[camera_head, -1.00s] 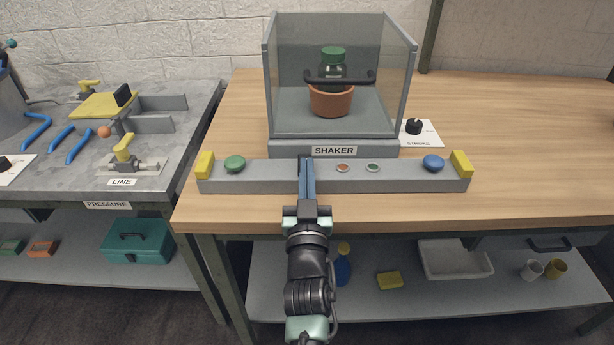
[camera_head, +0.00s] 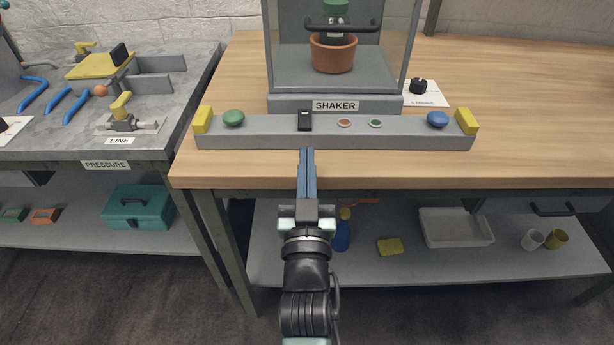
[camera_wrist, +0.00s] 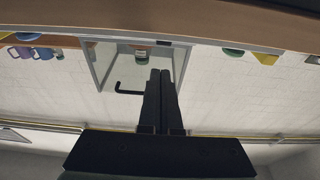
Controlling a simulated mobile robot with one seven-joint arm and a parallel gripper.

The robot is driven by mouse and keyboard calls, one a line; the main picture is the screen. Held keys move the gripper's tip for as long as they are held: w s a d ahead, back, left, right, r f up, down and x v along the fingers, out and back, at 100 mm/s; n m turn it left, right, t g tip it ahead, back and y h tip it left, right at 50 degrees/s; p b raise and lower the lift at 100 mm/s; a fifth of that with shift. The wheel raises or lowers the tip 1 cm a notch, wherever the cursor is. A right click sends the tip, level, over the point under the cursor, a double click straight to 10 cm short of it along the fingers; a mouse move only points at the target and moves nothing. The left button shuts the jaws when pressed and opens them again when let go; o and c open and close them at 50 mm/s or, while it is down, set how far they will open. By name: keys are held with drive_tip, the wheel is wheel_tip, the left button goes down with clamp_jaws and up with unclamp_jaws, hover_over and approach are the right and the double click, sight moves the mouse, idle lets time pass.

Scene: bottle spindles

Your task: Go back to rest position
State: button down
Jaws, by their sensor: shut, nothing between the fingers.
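My gripper (camera_head: 307,155) is in the middle of the head view, in front of the wooden table's front edge. Its two blue-grey fingers are together with nothing between them, and they point at the grey control bar (camera_head: 270,137). The fingertips are apart from the bar's black switch (camera_head: 305,121). In the wrist view the closed fingers (camera_wrist: 160,78) show dark in the centre, and the picture is upside down. The shaker (camera_head: 335,104) stands behind the bar, holding a terracotta pot (camera_head: 333,55) with a green-capped bottle (camera_head: 335,7), cut off at the top.
The bar carries a green button (camera_head: 234,118), a blue button (camera_head: 437,119) and yellow end blocks. A grey bench (camera_head: 60,135) with blue handles and valves stands at left. A lower shelf (camera_head: 300,265) holds a white tray (camera_head: 455,228) and cups. The wooden table's right side is mostly clear.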

drive_tip(key=shift+s+f, duration=0.1)
drive_tip(key=shift+s, duration=0.2)
idle(0.4)
